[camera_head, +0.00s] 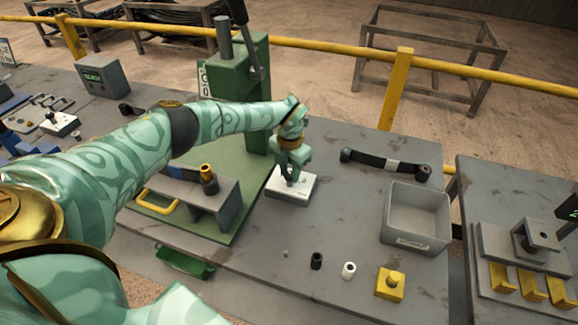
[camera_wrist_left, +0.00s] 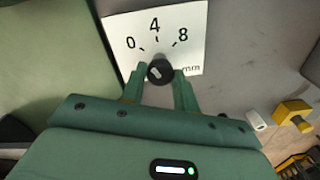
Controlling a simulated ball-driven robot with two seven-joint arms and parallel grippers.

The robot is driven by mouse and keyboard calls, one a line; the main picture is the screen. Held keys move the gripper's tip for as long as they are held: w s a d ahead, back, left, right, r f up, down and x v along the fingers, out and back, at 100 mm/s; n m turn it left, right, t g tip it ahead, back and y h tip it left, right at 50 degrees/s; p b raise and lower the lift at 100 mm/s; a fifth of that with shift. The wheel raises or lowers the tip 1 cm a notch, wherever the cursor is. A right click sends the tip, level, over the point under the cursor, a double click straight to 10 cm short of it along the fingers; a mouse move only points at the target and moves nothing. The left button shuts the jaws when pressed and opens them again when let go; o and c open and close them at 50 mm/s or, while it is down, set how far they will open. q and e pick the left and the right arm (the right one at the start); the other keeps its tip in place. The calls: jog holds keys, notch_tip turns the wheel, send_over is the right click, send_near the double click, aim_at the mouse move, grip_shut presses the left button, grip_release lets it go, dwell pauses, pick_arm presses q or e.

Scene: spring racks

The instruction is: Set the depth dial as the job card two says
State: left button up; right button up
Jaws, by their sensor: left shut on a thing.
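The depth dial (camera_wrist_left: 160,72) is a black knob with a pale mark on a white plate (camera_wrist_left: 196,30) marked 0, 4, 8 and mm. I cannot tell exactly which value the mark points to. In the head view the white plate (camera_head: 304,192) lies on the grey bench to the right of the green press (camera_head: 242,100). My left gripper (camera_head: 291,178) reaches down over it. In the left wrist view its green fingers (camera_wrist_left: 160,88) are shut on the knob from both sides. No job card is readable. My right gripper is not in view.
A grey open bin (camera_head: 417,212) and a black bar (camera_head: 385,164) stand on the right of the bench. A yellow block (camera_head: 390,284), a white cylinder (camera_head: 348,270) and a black cylinder (camera_head: 316,261) are near the front edge. A yellow rail (camera_head: 340,47) runs behind.

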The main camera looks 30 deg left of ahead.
aim_at(290, 174)
pick_arm(q)
jog(key=shift+w+r+n+p, duration=0.1)
jog(key=shift+n+p, duration=0.85)
jog(key=shift+n, duration=1.15)
jog(key=o, duration=1)
jog(key=shift+r, duration=0.45)
notch_tip(290, 174, up, 15)
jog(key=p, duration=0.2)
jog(key=shift+r+p, duration=0.15)
jog(key=shift+p, duration=0.25)
